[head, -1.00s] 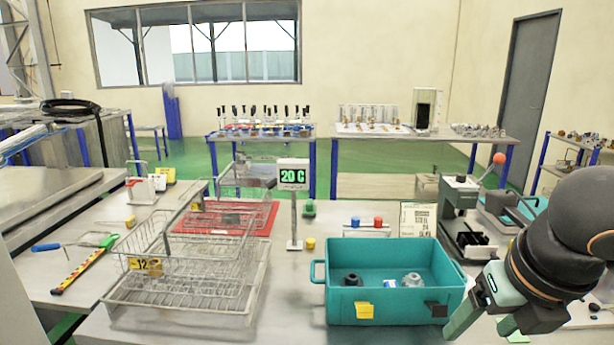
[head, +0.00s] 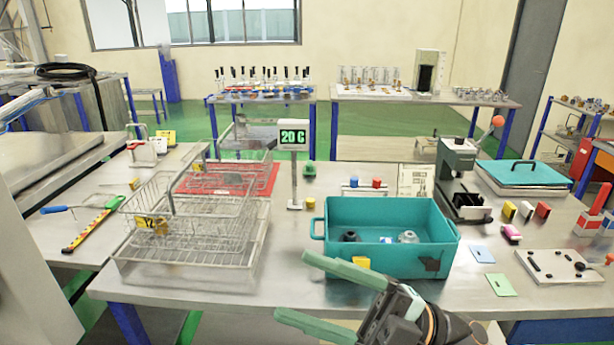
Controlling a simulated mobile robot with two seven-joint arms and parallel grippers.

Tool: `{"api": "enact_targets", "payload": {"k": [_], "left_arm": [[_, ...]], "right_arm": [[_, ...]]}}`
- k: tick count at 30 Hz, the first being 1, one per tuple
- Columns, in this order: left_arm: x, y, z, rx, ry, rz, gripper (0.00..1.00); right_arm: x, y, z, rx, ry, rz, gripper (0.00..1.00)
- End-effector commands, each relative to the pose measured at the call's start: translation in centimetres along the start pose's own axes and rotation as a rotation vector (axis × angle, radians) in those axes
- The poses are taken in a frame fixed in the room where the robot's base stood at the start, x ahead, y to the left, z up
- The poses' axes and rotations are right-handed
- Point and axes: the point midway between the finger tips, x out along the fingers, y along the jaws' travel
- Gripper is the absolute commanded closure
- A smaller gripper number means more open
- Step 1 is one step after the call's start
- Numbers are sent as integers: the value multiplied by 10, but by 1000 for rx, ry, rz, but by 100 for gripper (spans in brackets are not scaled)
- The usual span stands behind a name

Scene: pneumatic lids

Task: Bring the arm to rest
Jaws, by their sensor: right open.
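My right gripper (head: 290,287) shows at the bottom centre of the head view, its two green fingers spread apart and pointing left. Nothing is between the fingers. It is in front of the teal crate (head: 385,270), near the table's front edge, and its upper finger overlaps the crate's lower left part in the picture. The crate is open and holds a dark part (head: 349,236) and a grey metal part (head: 408,237). My left gripper is not in the view.
Wire baskets (head: 180,215) stand left of the crate, with a display reading 20 C (head: 293,138) behind. A press (head: 457,180) stands right. A white plate with dark parts (head: 556,266) and coloured cards (head: 500,285) lie on the right side. The table's front edge is close.

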Motion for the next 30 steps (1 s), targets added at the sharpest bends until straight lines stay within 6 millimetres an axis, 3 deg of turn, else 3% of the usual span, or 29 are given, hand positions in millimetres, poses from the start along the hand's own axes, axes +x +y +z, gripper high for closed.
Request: {"api": "enact_targets", "payload": {"k": [5, 9, 12, 16, 21, 25, 30], "left_arm": [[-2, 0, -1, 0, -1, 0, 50], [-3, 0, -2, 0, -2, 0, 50], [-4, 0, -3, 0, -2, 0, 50], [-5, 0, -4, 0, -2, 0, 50], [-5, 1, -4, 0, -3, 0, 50], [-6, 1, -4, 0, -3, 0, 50], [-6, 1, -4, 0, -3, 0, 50]], "right_arm": [[-64, -9, 77, 247, -385, 377, 24], [-143, -61, 124, 448, -741, 564, 24], [-198, -114, 137, 588, -978, 636, 24], [-260, -190, 130, 769, -1258, 674, 24], [-316, -277, 93, 977, -1536, 665, 24], [-337, -317, 67, 1081, -1657, 645, 24], [-345, -335, 53, 1129, -1709, 631, 24]]}}
